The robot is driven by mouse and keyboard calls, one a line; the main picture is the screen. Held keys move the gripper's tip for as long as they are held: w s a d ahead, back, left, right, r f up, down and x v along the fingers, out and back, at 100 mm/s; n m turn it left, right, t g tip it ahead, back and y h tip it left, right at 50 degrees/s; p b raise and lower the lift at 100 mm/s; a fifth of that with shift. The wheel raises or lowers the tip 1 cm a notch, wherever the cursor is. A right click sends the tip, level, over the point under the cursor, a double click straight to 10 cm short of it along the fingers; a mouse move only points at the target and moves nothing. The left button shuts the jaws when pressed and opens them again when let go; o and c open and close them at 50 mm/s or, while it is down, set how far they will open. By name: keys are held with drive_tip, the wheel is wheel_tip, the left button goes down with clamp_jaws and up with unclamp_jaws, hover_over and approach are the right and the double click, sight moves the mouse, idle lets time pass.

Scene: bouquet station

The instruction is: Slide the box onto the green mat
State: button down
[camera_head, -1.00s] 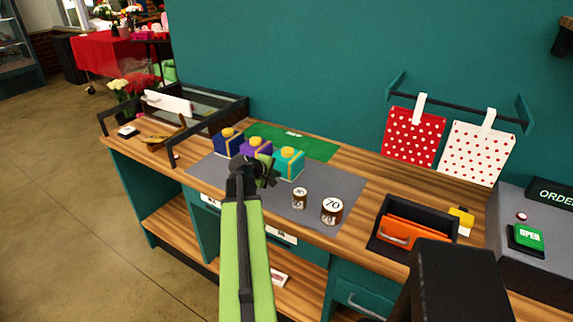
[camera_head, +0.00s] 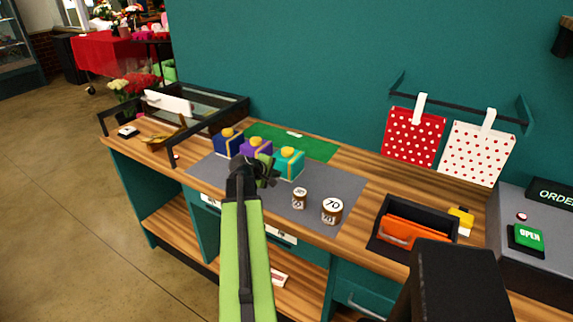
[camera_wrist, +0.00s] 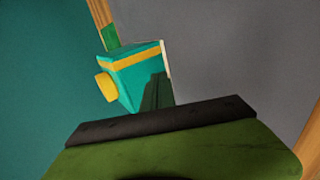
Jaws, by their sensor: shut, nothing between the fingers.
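Three gift boxes with yellow bands and yellow tops stand in a row on the counter: a blue box (camera_head: 228,143), a purple box (camera_head: 254,151) and a teal box (camera_head: 289,165). Which one the task means I cannot tell. The green mat (camera_head: 315,147) lies flat just behind them, against the wall side. My gripper (camera_head: 266,170) is shut and empty, at the near left side of the teal box. In the wrist view the teal box (camera_wrist: 136,74) is just beyond my gripper; I cannot tell whether they touch.
The boxes stand on or at the back of a grey mat (camera_head: 330,188). A black tray with an orange item (camera_head: 412,231) lies further right. A glass-sided case (camera_head: 215,115) stands at the left.

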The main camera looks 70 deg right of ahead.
sight(280, 168)
drive_tip(key=shift+d, duration=0.1)
drive_tip(key=shift+s+d, duration=0.3)
drive_tip(key=shift+d, duration=0.6)
drive_tip(key=shift+s+d, duration=0.25)
drive_tip(key=shift+d, duration=0.65)
drive_tip(key=shift+d, duration=0.1)
drive_tip(key=shift+s+d, duration=0.25)
drive_tip(key=shift+d, duration=0.7)
drive_tip(key=shift+s+d, duration=0.25)
drive_tip(key=shift+d, duration=0.65)
drive_tip(key=shift+s+d, duration=0.25)
drive_tip(key=shift+d, duration=0.7)
drive_tip(key=shift+s+d, duration=0.25)
drive_tip(key=shift+d, duration=0.7)
drive_tip(key=shift+d, duration=0.15)
drive_tip(key=shift+s+d, duration=0.25)
drive_tip(key=shift+d, duration=0.65)
drive_tip(key=shift+s+d, duration=0.25)
drive_tip(key=shift+d, duration=0.65)
